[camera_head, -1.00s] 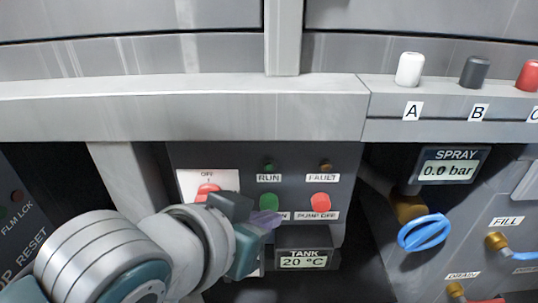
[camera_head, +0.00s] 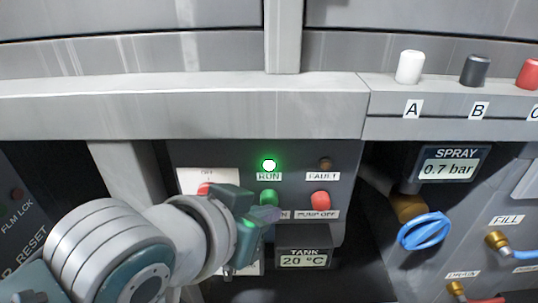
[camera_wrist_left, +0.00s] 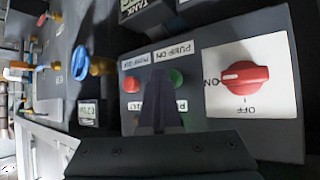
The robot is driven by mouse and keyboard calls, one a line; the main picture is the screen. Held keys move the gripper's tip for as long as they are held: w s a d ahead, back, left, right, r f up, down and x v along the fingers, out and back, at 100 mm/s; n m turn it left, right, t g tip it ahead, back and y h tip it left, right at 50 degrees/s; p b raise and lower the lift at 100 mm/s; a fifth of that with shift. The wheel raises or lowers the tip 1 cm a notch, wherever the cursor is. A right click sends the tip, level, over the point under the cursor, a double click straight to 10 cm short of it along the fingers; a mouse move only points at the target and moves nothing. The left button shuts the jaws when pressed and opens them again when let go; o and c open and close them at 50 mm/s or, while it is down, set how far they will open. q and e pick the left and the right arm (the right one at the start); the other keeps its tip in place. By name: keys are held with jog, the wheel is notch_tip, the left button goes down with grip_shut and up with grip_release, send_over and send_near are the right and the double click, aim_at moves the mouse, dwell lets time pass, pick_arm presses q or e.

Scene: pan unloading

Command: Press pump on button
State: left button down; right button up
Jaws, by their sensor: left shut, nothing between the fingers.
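The green pump on button (camera_head: 269,196) is on the dark control panel, below the lit green RUN lamp (camera_head: 269,165). My left gripper (camera_head: 268,214) is shut and empty, its fingertips just below the button in the head view, covering part of its label. In the left wrist view the shut fingers (camera_wrist_left: 160,95) point at the panel, and the green button (camera_wrist_left: 177,77) shows beside their tips. I cannot tell whether they touch it. The right gripper is in neither view.
The red PUMP OFF button (camera_head: 320,200) is just right of the green one. A red rotary switch (camera_wrist_left: 246,76) is on a white plate, partly behind my gripper in the head view. The SPRAY display (camera_head: 449,169) reads 0.7 bar. A blue valve handle (camera_head: 424,231) is at right.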

pick_arm(q)
jog(key=shift+r, duration=0.1)
jog(key=shift+s+p, duration=0.85)
jog(key=s+p, duration=0.3)
jog(key=s, duration=0.2)
dwell(0.5)
